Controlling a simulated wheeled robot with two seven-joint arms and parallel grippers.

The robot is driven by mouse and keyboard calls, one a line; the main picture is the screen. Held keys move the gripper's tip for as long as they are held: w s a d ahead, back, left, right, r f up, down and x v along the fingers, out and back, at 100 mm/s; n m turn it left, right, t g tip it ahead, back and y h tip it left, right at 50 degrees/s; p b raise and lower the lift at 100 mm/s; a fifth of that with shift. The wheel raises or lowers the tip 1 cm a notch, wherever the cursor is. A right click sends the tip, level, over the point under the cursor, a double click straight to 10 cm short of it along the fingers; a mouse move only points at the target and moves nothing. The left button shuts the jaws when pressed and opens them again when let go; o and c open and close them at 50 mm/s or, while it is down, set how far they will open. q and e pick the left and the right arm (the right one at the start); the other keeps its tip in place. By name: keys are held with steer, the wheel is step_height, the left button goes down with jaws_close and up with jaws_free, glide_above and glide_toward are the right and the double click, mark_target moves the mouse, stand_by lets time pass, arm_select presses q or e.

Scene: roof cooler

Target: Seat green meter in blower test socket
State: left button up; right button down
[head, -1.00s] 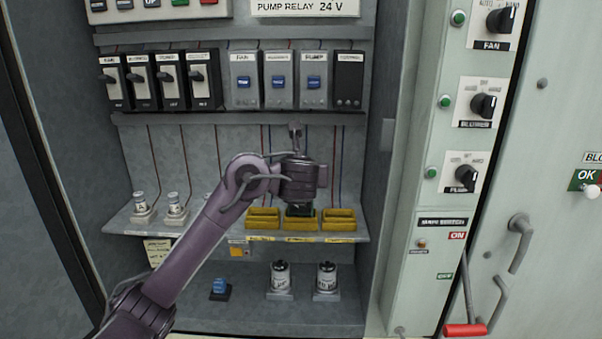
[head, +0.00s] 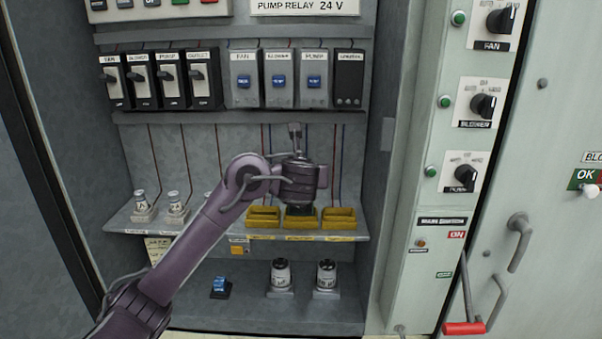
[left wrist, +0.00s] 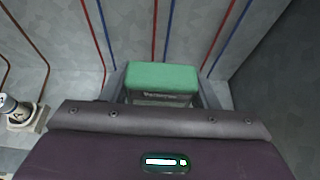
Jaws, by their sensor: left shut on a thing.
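The green meter (left wrist: 162,76) shows in the left wrist view as a green block with a pale, unreadable label on its front, between my gripper's fingers. My left gripper (head: 300,209) is shut on it and points down over the middle yellow socket (head: 301,224) on the shelf. In the head view the gripper hides the meter. Its fingertips are at or just inside the socket rim. I cannot tell whether the meter's base is fully down in it. The socket labels are too small to read. My right gripper is not in view.
Yellow sockets stand close on both sides, left (head: 263,217) and right (head: 340,218). Wires run down the back panel behind. Small cylindrical fuses (head: 174,206) stand on the shelf's left. Below are two larger cylinders (head: 281,277) and a blue part (head: 219,287).

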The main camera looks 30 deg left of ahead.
arm_select(q)
steer(key=o, duration=1.3)
steer(key=shift+f, duration=0.1)
steer(key=shift+c, duration=0.2)
